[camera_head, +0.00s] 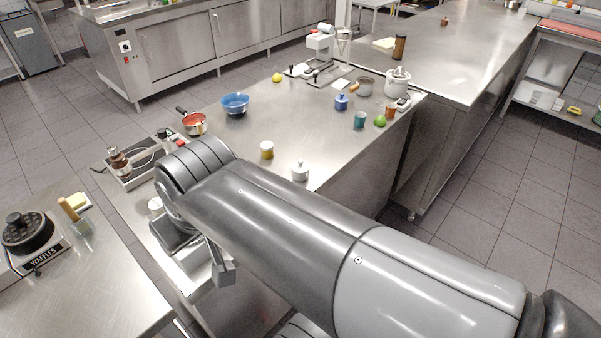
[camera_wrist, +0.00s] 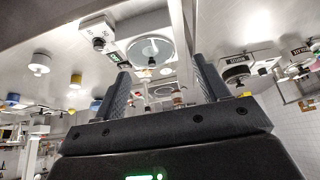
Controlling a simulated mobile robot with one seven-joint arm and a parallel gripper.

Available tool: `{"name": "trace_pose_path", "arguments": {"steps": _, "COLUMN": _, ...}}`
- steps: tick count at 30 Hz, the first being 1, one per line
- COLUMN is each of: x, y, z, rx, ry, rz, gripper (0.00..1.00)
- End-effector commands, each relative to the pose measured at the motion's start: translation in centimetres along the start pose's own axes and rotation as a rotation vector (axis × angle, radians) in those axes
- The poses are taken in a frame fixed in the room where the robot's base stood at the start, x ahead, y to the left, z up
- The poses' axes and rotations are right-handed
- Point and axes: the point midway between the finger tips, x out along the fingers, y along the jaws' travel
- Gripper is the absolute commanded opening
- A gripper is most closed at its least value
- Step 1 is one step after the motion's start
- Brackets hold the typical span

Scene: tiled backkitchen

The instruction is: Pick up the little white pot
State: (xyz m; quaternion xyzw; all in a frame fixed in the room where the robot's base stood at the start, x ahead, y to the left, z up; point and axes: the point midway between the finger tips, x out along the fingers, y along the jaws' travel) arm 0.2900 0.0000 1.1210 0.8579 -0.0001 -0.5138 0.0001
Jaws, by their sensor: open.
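The little white pot (camera_head: 300,172) stands upright on the steel counter (camera_head: 290,112), near its front edge, with a small knob on its lid. It also shows at the left of the wrist view (camera_wrist: 39,62), where the scene appears upside down. My gripper (camera_wrist: 160,82) is open, with its two dark fingers apart and nothing between them. It is off to one side of the pot, not touching it. In the head view my arm crosses in front of the counter, left of and below the pot, and hides part of the counter.
A blue bowl (camera_head: 235,103) and a red saucepan (camera_head: 194,123) are farther back left. A teal cup (camera_head: 360,119) and a green apple (camera_head: 380,121) stand to the right. The counter just behind the pot is clear.

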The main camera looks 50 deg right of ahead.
Motion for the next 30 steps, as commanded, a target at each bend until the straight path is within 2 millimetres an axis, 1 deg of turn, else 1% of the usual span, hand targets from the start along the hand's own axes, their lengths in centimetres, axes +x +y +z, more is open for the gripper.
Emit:
{"name": "trace_pose_path", "arguments": {"steps": 4, "x": 0.1, "y": 0.7, "z": -0.8, "rx": 0.004, "ry": -0.017, "rz": 0.022, "gripper": 0.68}}
{"name": "trace_pose_path", "arguments": {"steps": 7, "x": 0.5, "y": 2.0, "z": -2.3, "rx": 0.011, "ry": -0.051, "rz": 0.061, "gripper": 0.68}}
{"name": "trace_pose_path", "arguments": {"steps": 11, "x": 1.4, "y": 4.8, "z": -4.8, "rx": 0.023, "ry": -0.118, "rz": 0.119, "gripper": 0.68}}
{"name": "trace_pose_path", "arguments": {"steps": 14, "x": 2.3, "y": 7.3, "z": -6.5, "rx": 0.03, "ry": -0.174, "rz": 0.152, "gripper": 0.68}}
{"name": "trace_pose_path", "arguments": {"steps": 18, "x": 3.8, "y": 11.4, "z": -8.5, "rx": 0.046, "ry": -0.25, "rz": 0.178, "gripper": 0.68}}
{"name": "trace_pose_path", "arguments": {"steps": 20, "x": 4.5, "y": 13.3, "z": -9.1, "rx": 0.055, "ry": -0.282, "rz": 0.183, "gripper": 0.68}}
{"name": "trace_pose_path", "arguments": {"steps": 22, "x": 5.4, "y": 15.7, "z": -9.7, "rx": 0.065, "ry": -0.317, "rz": 0.185, "gripper": 0.68}}
{"name": "trace_pose_path", "arguments": {"steps": 26, "x": 7.1, "y": 20.5, "z": -10.2, "rx": 0.089, "ry": -0.378, "rz": 0.173, "gripper": 0.68}}
{"name": "trace_pose_path", "arguments": {"steps": 27, "x": 7.6, "y": 22.1, "z": -10.2, "rx": 0.098, "ry": -0.394, "rz": 0.166, "gripper": 0.68}}
{"name": "trace_pose_path", "arguments": {"steps": 29, "x": 8.3, "y": 24.5, "z": -10.1, "rx": 0.112, "ry": -0.418, "rz": 0.154, "gripper": 0.68}}
{"name": "trace_pose_path", "arguments": {"steps": 30, "x": 8.8, "y": 26.1, "z": -9.9, "rx": 0.122, "ry": -0.432, "rz": 0.144, "gripper": 0.68}}
